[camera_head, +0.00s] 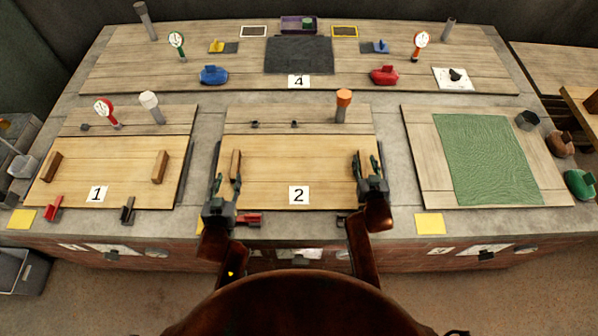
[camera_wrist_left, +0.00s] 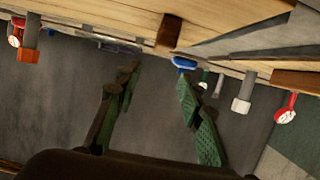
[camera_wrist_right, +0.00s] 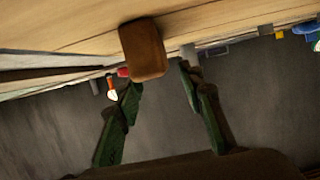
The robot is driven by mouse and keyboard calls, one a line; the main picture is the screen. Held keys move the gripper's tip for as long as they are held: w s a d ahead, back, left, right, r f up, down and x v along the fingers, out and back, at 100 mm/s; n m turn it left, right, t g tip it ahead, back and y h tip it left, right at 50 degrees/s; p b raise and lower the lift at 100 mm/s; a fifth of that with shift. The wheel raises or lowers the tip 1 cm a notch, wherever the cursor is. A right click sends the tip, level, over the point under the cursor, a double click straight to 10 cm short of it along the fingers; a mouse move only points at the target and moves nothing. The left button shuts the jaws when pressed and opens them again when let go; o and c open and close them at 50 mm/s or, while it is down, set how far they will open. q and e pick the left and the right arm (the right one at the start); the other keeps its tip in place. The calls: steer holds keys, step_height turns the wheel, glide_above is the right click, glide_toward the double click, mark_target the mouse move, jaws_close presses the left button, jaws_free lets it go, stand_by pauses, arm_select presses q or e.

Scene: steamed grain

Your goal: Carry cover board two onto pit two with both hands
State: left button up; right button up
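Cover board two (camera_head: 275,180), a light wooden panel with the white "2" card (camera_head: 299,195), lies flat at the middle front of the worktop. Pit two is not visible; I cannot tell whether the board covers it. The board's left wooden handle (camera_head: 236,160) is beside my left gripper (camera_head: 225,172). In the left wrist view, a wooden handle (camera_wrist_left: 168,30) is beyond the open fingers. My right gripper (camera_head: 367,170) is over the board's right edge, largely hiding that handle. In the right wrist view, a handle (camera_wrist_right: 143,50) is beyond the open, empty fingers.
Board one (camera_head: 130,185) lies to the left, and a green mat (camera_head: 487,158) to the right. An orange-topped post (camera_head: 342,105) stands behind board two. A red clamp-like piece (camera_head: 248,219) sits at the front edge by my left gripper. Yellow squares (camera_head: 430,223) lie along the front.

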arm_select(q)
steer(key=shift+v, duration=0.9)
steer(key=shift+s, duration=0.15)
arm_select(e)
steer(key=shift+s, duration=0.15)
steer(key=v, duration=1.1)
steer(key=shift+s+r, duration=0.2)
steer(key=shift+s, duration=0.1)
